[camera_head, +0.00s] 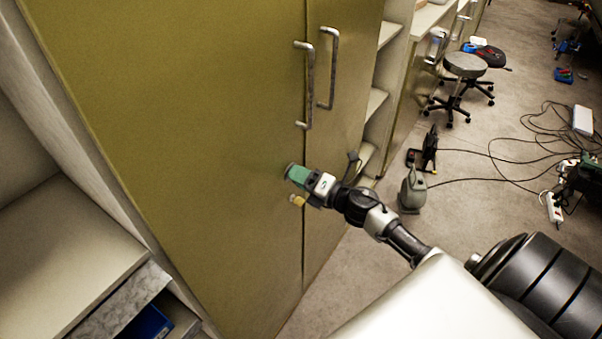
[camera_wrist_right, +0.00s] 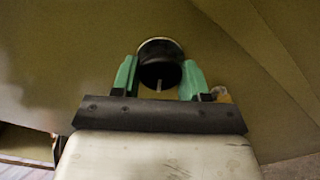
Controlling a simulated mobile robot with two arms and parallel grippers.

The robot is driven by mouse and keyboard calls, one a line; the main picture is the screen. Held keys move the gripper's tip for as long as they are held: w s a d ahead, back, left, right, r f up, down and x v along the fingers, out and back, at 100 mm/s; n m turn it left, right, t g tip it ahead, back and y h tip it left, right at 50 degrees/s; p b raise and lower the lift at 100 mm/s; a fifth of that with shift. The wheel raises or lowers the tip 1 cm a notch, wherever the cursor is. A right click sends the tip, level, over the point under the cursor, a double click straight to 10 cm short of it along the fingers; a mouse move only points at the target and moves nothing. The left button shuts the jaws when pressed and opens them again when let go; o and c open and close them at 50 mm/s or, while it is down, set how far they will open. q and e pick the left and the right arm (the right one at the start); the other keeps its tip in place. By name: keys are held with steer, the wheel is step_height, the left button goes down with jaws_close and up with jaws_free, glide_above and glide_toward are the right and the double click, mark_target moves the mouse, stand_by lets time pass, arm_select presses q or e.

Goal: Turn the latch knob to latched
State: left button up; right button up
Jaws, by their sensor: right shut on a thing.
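The latch knob (camera_wrist_right: 160,66) is a black round knob with a pale ring behind it, on the olive cabinet door (camera_head: 200,110). In the wrist view it sits between the two green fingers of my right gripper (camera_wrist_right: 160,80), which is shut on it. A short pale mark shows on the knob's lower part, pointing down in that view. In the head view my right gripper (camera_head: 291,174) reaches the door near its right edge, below the handles, and hides most of the knob. My left gripper is not in view.
Two metal bar handles (camera_head: 305,85) (camera_head: 331,68) stand out from the doors above the gripper. A small yellow part (camera_head: 297,200) sits just below the gripper. Open shelves (camera_head: 60,250) lie at left. A stool (camera_head: 464,66) and cables lie on the floor at right.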

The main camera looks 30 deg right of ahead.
steer(key=m+p, duration=0.2)
steer(key=m, duration=0.3)
steer(key=shift+m, duration=0.4)
stand_by(0.3)
steer(key=o, duration=0.9)
steer(key=shift+b+v, duration=1.65)
steer(key=shift+v, duration=3.75)
